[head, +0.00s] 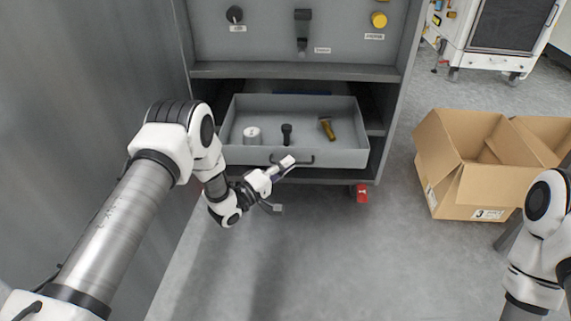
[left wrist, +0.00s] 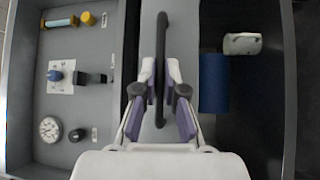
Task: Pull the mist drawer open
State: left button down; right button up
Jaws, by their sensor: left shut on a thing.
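The mist drawer (head: 345,158) is a grey box that stands open in the cabinet, its inside showing from above. Its front also shows as a grey strip in the left wrist view (left wrist: 186,40). A black bar handle (head: 307,161) is on the front; in the left wrist view the handle (left wrist: 163,35) runs between my fingers. My left gripper (head: 287,164) is shut on the handle, with purple finger pads (left wrist: 160,85) on either side of it. A white cylinder (head: 252,134), a black part (head: 286,133) and a brass part (head: 327,127) sit in the drawer. My right gripper is out of view.
The cabinet panel (head: 270,40) above has a black knob, a lever and a yellow knob. A red caster part (head: 362,193) is below right. Open cardboard boxes (head: 460,185) stand at right. The floor in front is clear.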

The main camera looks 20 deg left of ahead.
pick_arm(q)
jog(key=shift+s, duration=0.1)
jog(key=c, duration=1.2)
grip_release()
jog(key=shift+d, duration=0.1)
jog(key=shift+c, duration=0.2)
jog(key=v, duration=1.2)
jog(key=shift+r, duration=0.15)
